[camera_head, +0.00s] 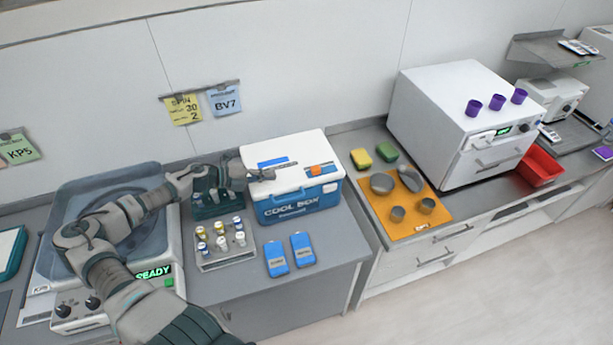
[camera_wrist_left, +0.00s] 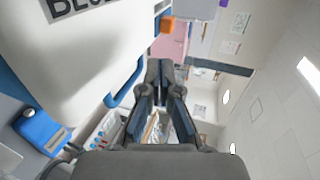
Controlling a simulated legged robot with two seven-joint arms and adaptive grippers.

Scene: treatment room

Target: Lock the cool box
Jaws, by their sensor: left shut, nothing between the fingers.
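The cool box (camera_head: 300,204) is white and blue and stands on the grey counter against the wall. Its white lid (camera_head: 290,148) looks down on the box. An orange latch (camera_head: 315,170) sits at the lid's front edge, right of the middle; an orange piece, likely the same latch, shows in the left wrist view (camera_wrist_left: 167,25). My left gripper (camera_head: 270,174) is shut and empty, at the left part of the lid and left of the latch. I cannot tell whether it touches the lid. Its shut fingers show in the left wrist view (camera_wrist_left: 160,70). My right gripper is out of view.
A vial rack (camera_head: 226,261) and two blue packs (camera_head: 276,258) (camera_head: 302,250) stand in front of the box. A centrifuge (camera_head: 60,235) lies left under my arm. An orange mat (camera_head: 440,211) with metal dishes lies right. Bare counter (camera_head: 335,245) shows right of the packs.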

